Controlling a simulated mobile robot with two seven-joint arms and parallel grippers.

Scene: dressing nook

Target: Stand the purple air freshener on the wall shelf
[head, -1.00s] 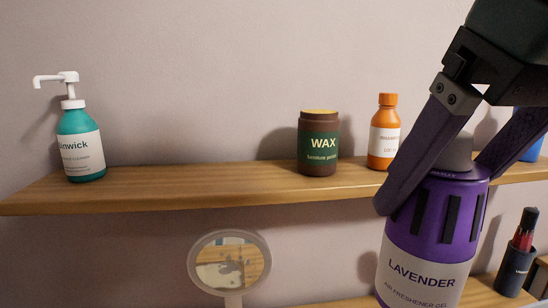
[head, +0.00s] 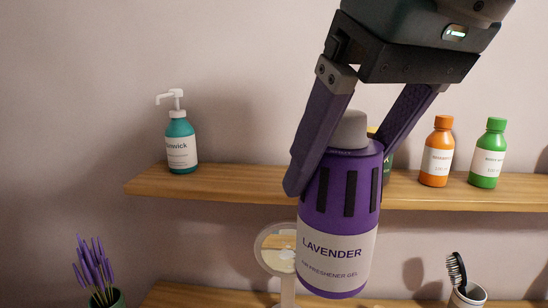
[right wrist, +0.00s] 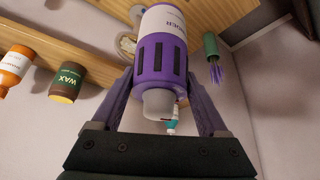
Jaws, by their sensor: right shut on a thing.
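The purple air freshener (head: 338,225), with a grey cap and a "LAVENDER" label, is held upright by my right gripper (head: 338,180). The fingers close on both sides of its upper body. It hangs in front of the wooden wall shelf (head: 240,186), with its base lower in the picture than the shelf's front edge. In the right wrist view the air freshener (right wrist: 161,60) sits between the two fingers, and the shelf (right wrist: 90,125) shows beyond. My left gripper is not in view.
On the shelf stand a teal pump bottle (head: 181,145), an orange bottle (head: 437,152) and a green bottle (head: 488,154). The wax jar (right wrist: 68,82) is mostly hidden behind the air freshener in the head view. Below are a hand mirror (head: 275,247), lavender pot (head: 98,275) and brush cup (head: 466,297).

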